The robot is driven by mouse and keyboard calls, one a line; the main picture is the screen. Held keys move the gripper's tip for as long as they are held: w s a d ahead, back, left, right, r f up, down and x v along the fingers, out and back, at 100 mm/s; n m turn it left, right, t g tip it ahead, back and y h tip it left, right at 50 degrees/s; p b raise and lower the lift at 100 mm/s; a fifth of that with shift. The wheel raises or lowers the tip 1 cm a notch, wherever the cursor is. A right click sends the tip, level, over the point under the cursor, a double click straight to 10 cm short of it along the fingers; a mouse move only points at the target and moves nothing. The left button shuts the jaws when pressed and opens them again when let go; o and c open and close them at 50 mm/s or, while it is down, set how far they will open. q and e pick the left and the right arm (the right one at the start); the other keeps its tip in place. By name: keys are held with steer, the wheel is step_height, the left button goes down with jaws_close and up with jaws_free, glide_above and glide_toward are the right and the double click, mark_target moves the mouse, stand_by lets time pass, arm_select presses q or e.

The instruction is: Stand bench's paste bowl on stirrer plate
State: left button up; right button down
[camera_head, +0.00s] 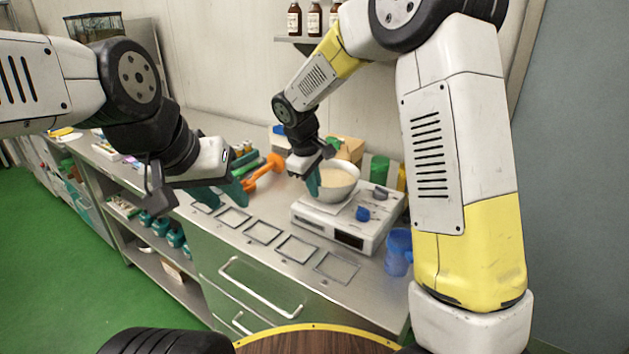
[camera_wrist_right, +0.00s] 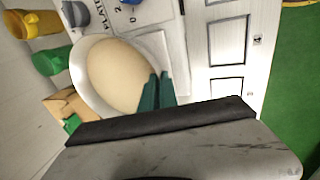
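The paste bowl (camera_head: 343,187), white with beige paste inside, is at the back left part of the white stirrer plate (camera_head: 372,228). It looks level; I cannot tell whether its base touches the plate. In the right wrist view the bowl (camera_wrist_right: 112,75) is beside the plate's lettered face (camera_wrist_right: 112,22). My right gripper (camera_head: 313,181) is at the bowl's left rim, its teal fingers (camera_wrist_right: 157,92) close together across the rim and seemingly shut on it. My left gripper (camera_head: 219,194) is open and empty, its fingers apart over the bench's left part.
Several square frames (camera_head: 263,232) are marked along the bench front. An orange tool (camera_head: 264,171) lies behind them. A blue cup (camera_head: 398,251) stands right of the plate. A green container (camera_head: 379,169) and a cardboard box (camera_head: 349,148) stand behind. Bottles sit on a wall shelf (camera_head: 305,40).

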steer(key=c, duration=1.6)
jaws_free()
steer(key=shift+f, duration=0.1)
steer(key=shift+c, duration=0.2)
steer(key=v, duration=1.2)
steer(key=s+d+r+m+t+y, duration=0.1)
steer(key=s+d+r+m+y, duration=0.3)
steer(key=s+d, duration=0.75)
steer(key=s+d+f+m+t, duration=0.1)
steer(key=s+d+m, duration=0.3)
steer(key=s, duration=0.7)
steer(key=shift+s+d+m+t, duration=0.2)
steer(key=shift+m+t, duration=0.5)
steer(key=shift+m, duration=0.6)
steer(key=shift+f, duration=0.15)
